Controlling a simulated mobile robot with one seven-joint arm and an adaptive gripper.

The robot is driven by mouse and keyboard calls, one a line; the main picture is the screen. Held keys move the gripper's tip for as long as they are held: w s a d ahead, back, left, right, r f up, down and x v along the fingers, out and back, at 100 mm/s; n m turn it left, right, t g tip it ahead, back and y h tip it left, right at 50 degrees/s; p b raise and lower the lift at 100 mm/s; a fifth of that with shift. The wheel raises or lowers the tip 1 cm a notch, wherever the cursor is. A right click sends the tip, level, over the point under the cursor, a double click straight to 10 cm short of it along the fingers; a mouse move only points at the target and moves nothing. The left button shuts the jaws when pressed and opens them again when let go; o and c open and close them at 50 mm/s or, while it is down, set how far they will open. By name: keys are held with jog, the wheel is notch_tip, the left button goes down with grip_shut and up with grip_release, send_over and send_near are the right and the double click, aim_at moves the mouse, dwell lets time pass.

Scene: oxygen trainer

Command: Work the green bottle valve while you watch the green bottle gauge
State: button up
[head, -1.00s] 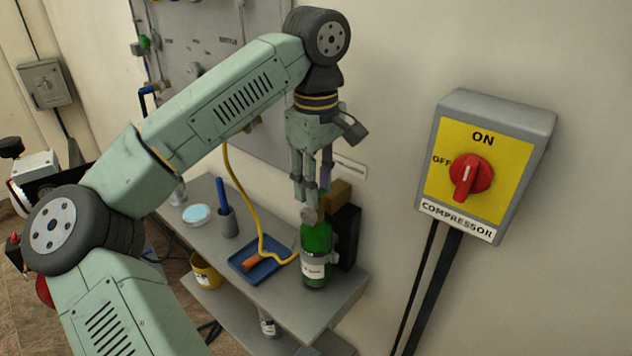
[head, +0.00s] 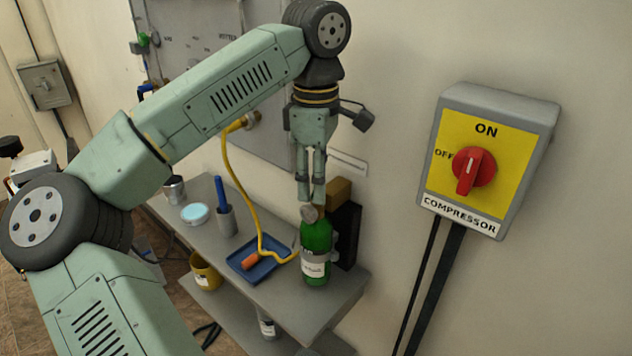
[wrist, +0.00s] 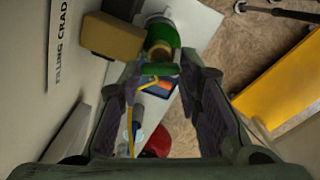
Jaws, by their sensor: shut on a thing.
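The green bottle (head: 316,238) stands upright at the right end of the grey bench, and its top also shows in the wrist view (wrist: 163,32). A round grey gauge (head: 310,214) sits at its neck; its reading is too small to make out. My gripper (head: 311,200) points down right above the bottle neck, with its fingers close together. In the wrist view a green valve handle (wrist: 160,70) lies between the fingertips, and my gripper is shut on it. The fingers hide most of the valve in the head view.
A tan block (head: 338,191) and a black upright (head: 345,235) stand close behind the bottle. A yellow hose (head: 240,195) runs down to a blue tray (head: 246,272). A blue-handled thing in a grey cup (head: 226,222) is further left. The compressor switch box (head: 485,160) is on the wall.

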jog(key=n+b, duration=0.1)
jog(key=n, duration=0.4)
jog(key=shift+n, duration=0.3)
dwell(0.5)
jog(key=o, duration=1.1)
jog(key=shift+o, duration=0.2)
notch_tip(320, 180, up, 8)
jog(key=shift+f, duration=0.25)
